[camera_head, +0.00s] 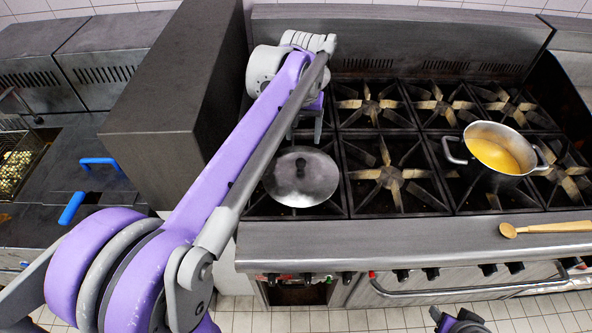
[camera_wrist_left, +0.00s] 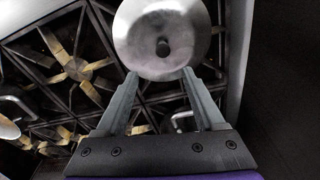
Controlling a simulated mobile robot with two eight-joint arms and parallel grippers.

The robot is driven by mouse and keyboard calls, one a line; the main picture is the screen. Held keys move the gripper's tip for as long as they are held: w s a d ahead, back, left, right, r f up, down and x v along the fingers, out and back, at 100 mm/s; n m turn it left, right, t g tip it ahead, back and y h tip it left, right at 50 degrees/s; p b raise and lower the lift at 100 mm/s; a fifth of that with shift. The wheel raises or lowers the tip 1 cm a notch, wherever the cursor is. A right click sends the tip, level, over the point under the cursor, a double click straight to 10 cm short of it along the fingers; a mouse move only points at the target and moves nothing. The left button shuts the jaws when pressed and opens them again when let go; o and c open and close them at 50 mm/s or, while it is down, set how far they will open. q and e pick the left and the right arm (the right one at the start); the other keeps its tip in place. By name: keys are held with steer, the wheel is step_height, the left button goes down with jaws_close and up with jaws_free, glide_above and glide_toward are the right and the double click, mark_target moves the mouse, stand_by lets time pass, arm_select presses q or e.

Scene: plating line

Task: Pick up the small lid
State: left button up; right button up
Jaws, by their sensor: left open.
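The small lid (camera_head: 301,179) is a round, shiny metal disc with a dark knob on top. It lies on the left front burner of the stove. My left gripper (camera_head: 306,132) is open and empty, at the lid's far side in the head view. In the left wrist view the lid (camera_wrist_left: 162,22) is at the top centre, with its dark knob facing the camera. The open fingers of the left gripper (camera_wrist_left: 159,75) point toward it, with their tips by its near edge. I cannot tell whether they touch it.
A metal pot (camera_head: 493,160) with yellow-orange contents stands on the stove to the right. A wooden spoon (camera_head: 545,228) lies on the front ledge. A tall dark block (camera_head: 172,95) rises left of the stove. A fryer basket (camera_head: 17,165) is at the far left.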

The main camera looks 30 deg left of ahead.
arm_select(q)
glide_above(301, 161)
steer(key=d, duration=0.1)
steer(key=f, duration=0.4)
steer(key=shift+s+d, duration=0.1)
steer(key=shift+s, duration=0.25)
steer(key=shift+w+a+f, duration=0.1)
steer(key=shift+a+f, duration=0.1)
steer(key=shift+f, duration=0.85)
steer(key=shift+a+f, duration=0.15)
steer(key=shift+f, duration=0.85)
steer(key=shift+w+a+f, duration=0.1)
steer(key=shift+a+f, duration=0.1)
steer(key=shift+f, duration=0.85)
jaws_close()
steer(key=shift+r, duration=0.1)
